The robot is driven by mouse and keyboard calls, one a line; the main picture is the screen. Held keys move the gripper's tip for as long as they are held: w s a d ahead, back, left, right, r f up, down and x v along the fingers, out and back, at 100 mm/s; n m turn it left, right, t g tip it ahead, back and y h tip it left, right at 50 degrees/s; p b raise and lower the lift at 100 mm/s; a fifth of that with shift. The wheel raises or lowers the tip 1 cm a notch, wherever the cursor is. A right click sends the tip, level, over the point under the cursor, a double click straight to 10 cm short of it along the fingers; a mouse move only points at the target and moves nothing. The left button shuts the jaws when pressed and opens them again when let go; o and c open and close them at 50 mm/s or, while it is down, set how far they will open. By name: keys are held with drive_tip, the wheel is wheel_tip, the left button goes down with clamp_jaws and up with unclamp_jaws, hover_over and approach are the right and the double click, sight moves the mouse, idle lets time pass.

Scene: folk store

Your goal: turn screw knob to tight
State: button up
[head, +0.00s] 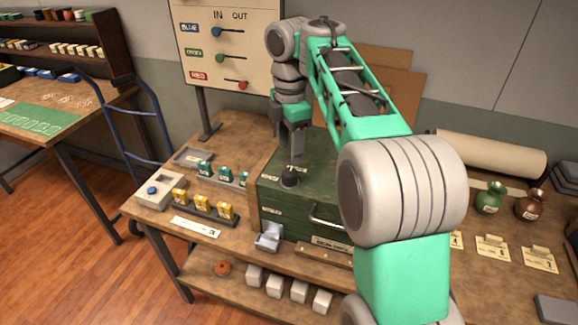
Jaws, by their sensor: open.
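A dark round screw knob (289,179) stands on the top of a green drawer cabinet (272,210), near its left front part. A small marking lies on the cabinet top just behind the knob, too small to read surely. My gripper (296,153) points down just above and behind the knob in the picture. It is open, with nothing seen between its fingers. Whether a finger touches the knob cannot be told. My arm hides the right part of the cabinet.
An IN/OUT slider board (231,45) stands behind on the left. Yellow blocks (203,205), a grey button box (160,189) and a small metal tray (268,239) stand left and in front of the cabinet. Vases (489,198) and tags are on the right.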

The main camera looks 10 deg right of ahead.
sight(290, 172)
wheel_tip(290, 172, down, 8)
drive_tip(key=b, duration=0.7)
drive_tip(key=shift+r, duration=0.1)
drive_tip(key=shift+c, duration=0.3)
clamp_jaws()
